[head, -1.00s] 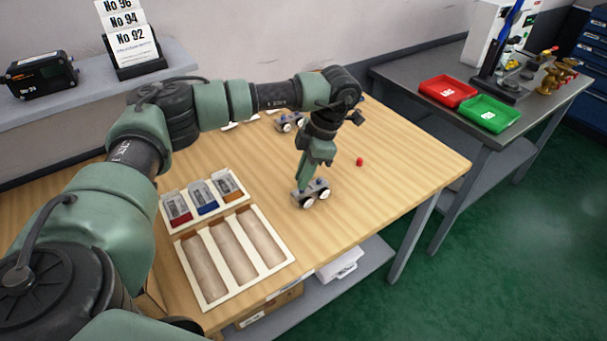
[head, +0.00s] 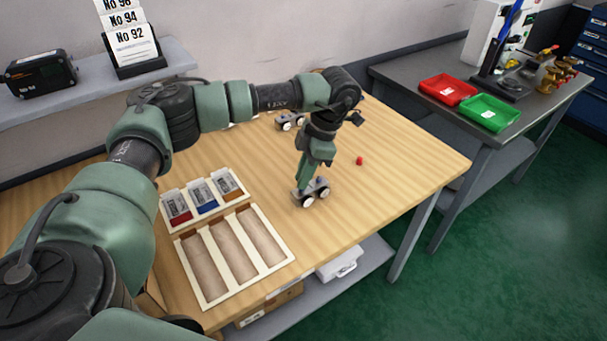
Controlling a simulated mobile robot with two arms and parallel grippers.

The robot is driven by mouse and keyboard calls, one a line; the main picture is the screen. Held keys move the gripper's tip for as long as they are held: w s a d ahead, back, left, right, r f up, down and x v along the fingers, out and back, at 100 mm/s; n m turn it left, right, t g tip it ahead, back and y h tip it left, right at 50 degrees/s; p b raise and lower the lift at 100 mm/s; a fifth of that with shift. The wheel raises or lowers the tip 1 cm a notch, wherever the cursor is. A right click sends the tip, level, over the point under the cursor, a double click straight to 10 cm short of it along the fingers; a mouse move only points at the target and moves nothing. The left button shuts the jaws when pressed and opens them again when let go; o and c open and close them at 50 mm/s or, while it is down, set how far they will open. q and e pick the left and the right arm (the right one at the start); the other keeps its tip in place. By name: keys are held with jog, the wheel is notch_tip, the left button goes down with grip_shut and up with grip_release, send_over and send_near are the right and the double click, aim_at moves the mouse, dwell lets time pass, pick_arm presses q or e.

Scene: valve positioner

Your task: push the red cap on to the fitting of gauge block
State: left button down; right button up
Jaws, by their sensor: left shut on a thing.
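The gauge block (head: 313,194) is a small grey block with two round white gauges on its front, on the wooden table. A small blue spot shows on its top right. My left gripper (head: 302,188) points down at the block's left end and is shut on it; the fingertips are partly hidden. The red cap (head: 360,160) lies loose on the table, right of and behind the block, apart from it. A second similar block (head: 289,121) stands farther back, partly behind my left arm. My right gripper is not in view.
A tray with three empty slots (head: 268,272) and a bin row with red, blue and orange compartments (head: 185,221) lie to the left. Red (head: 447,89) and green (head: 489,112) trays stand on the grey bench. The table right of the block is clear except for the cap.

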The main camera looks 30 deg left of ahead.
pick_arm(q)
jog(key=shift+f+b, duration=0.3)
jog(key=shift+f, duration=0.25)
jog(key=c, duration=1.3)
grip_release()
jog(key=shift+c, duration=0.2)
